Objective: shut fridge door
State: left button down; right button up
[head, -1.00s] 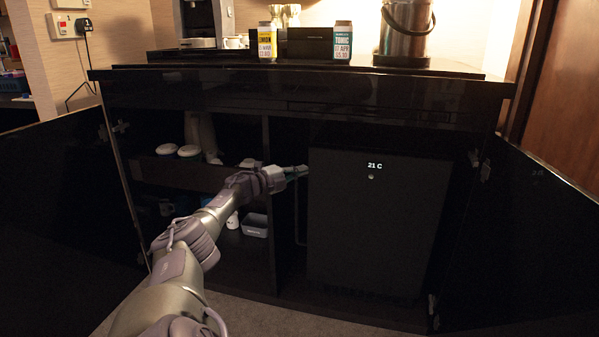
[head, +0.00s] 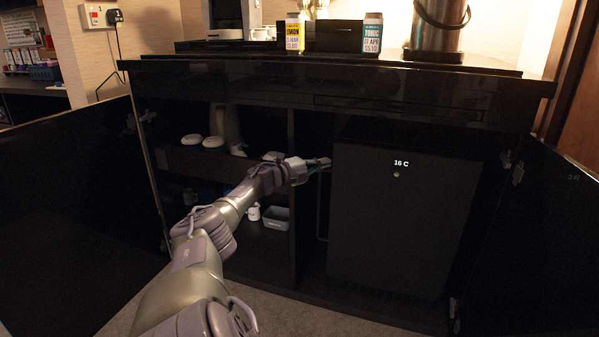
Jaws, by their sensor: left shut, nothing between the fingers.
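The black fridge (head: 395,235) stands in the right bay of the dark cabinet. Its door faces me and looks flush or nearly so with the body; the dark picture does not show whether a small gap is left. A display near its top reads 16 C. My left arm reaches in from the lower left. My left gripper (head: 321,163) is shut and empty beside the upper left edge of the fridge door. I cannot tell whether it touches the door. My right gripper is out of view.
The cabinet doors stand open at left (head: 75,220) and right (head: 545,240). Left shelves hold white cups (head: 202,141), a kettle (head: 225,125) and a grey bin (head: 275,217).

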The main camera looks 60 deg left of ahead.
pick_arm(q)
jog(key=s, duration=1.2)
jog(key=shift+d+f, duration=0.15)
jog(key=shift+d, duration=0.3)
